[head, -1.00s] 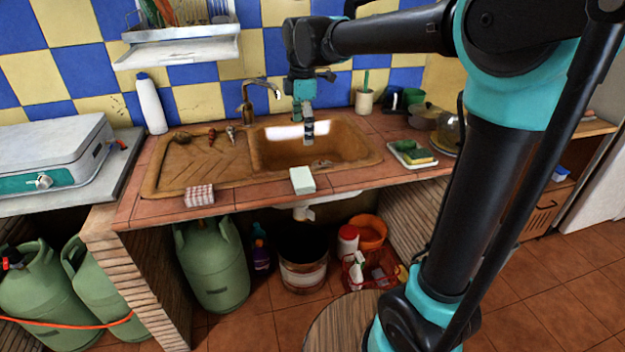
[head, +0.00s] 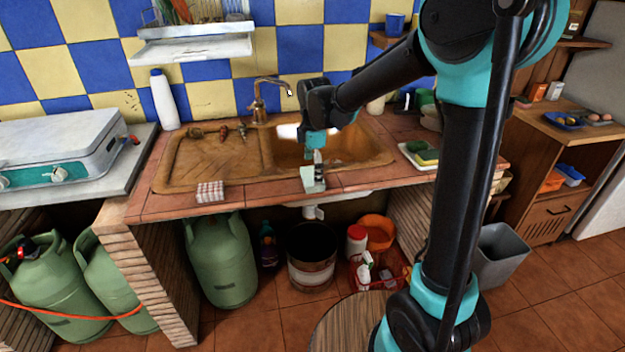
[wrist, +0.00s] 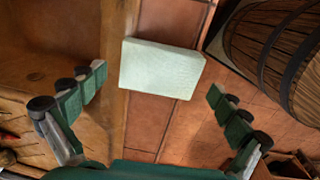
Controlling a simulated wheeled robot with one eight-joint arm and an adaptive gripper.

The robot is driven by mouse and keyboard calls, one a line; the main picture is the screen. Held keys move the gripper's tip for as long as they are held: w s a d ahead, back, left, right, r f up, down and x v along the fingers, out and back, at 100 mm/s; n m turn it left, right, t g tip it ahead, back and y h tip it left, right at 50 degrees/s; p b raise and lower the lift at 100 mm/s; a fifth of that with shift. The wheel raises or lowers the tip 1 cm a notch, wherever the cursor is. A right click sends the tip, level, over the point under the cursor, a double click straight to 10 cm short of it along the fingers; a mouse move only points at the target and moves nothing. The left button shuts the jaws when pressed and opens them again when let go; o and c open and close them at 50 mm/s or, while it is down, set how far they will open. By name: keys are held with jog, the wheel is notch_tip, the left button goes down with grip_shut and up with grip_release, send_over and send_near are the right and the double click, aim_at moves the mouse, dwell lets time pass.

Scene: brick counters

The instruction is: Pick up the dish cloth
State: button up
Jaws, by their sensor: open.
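A pale mint-green rectangular pad, which looks like a folded dish cloth (head: 311,187), lies at the counter's front edge before the sink; my gripper partly covers it in the head view. In the wrist view the pale cloth (wrist: 160,68) lies flat ahead of and between my spread fingertips, with a gap on both sides. My gripper (head: 317,168) is open and empty, pointing down above it. A red-and-white checked folded cloth (head: 210,192) lies further left on the counter edge.
The brown sink (head: 345,150) lies behind the pale cloth. A tray with a green-and-yellow sponge (head: 427,157) is to the right, and a white bottle (head: 164,100) stands at the back left. A wooden barrel-like thing (wrist: 280,45) stands below the counter edge.

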jog(key=shift+w+f, duration=0.1)
jog(key=shift+f, duration=1.2)
jog(key=shift+c, duration=0.6)
jog(key=c, duration=0.9)
jog(key=shift+r, duration=0.1)
notch_tip(320, 180, up, 20)
jog(key=shift+f, duration=0.1)
